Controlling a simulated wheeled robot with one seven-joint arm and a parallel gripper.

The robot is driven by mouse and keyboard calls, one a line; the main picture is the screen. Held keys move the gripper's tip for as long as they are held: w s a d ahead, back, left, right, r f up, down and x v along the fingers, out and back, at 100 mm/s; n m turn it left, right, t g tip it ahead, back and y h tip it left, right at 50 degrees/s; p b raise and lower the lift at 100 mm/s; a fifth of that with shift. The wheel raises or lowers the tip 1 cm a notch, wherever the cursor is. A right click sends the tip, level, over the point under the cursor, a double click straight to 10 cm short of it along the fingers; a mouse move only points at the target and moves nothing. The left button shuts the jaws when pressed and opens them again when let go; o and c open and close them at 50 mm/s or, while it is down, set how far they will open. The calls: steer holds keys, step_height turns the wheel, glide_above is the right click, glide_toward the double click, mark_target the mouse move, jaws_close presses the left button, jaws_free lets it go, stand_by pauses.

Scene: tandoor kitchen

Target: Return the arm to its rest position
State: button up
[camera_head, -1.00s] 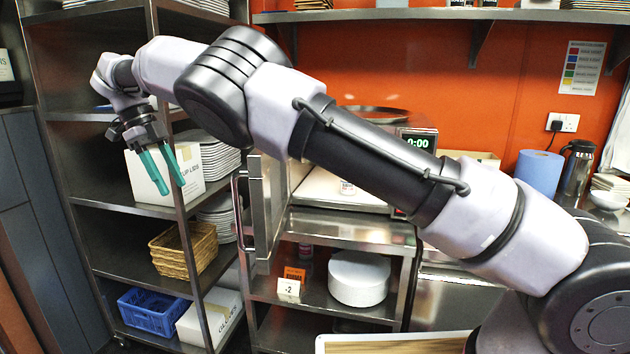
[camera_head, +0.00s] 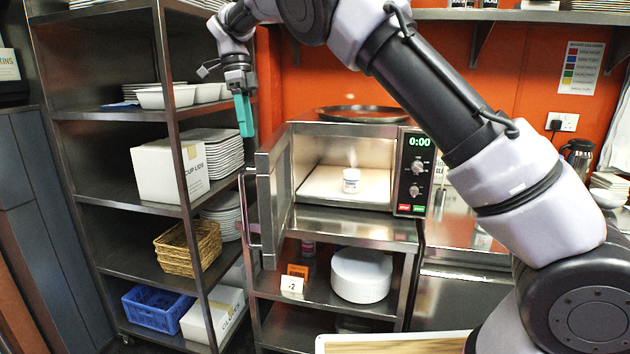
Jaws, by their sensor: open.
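My gripper (camera_head: 246,132) hangs at the upper left, fingers pointing down, beside the shelf rack and above the open microwave door. Its teal fingers overlap in this view, and nothing shows between them. My arm reaches from the lower right up past the top edge of the picture, where its elbow is partly cut off. The gripper appears clear of the rack and the door, though the distance in depth is hard to tell.
The microwave (camera_head: 410,170) has its door (camera_head: 272,200) swung open to the left. A small white steaming cup (camera_head: 351,180) stands inside. The metal shelf rack (camera_head: 120,208) at left holds a white box (camera_head: 168,175), plates (camera_head: 214,155) and baskets. A pan (camera_head: 362,114) lies on the microwave.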

steer(key=d+r+n+t+y, duration=0.1)
steer(key=d+r+n+y, duration=0.3)
steer(key=d, duration=0.9)
steer(key=d+r+n+t, duration=0.15)
steer(key=d+r, duration=0.45)
steer(key=d, duration=0.8)
steer(key=s+d+f+n+t, duration=0.2)
steer(key=s+d+n+t, duration=0.1)
steer(key=s+d, duration=0.4)
steer(key=s+d+f+n+t, duration=0.3)
steer(key=s+d+n, duration=0.3)
steer(key=s, duration=0.7)
steer(key=shift+d+t, duration=0.45)
steer(key=shift+d, duration=0.1)
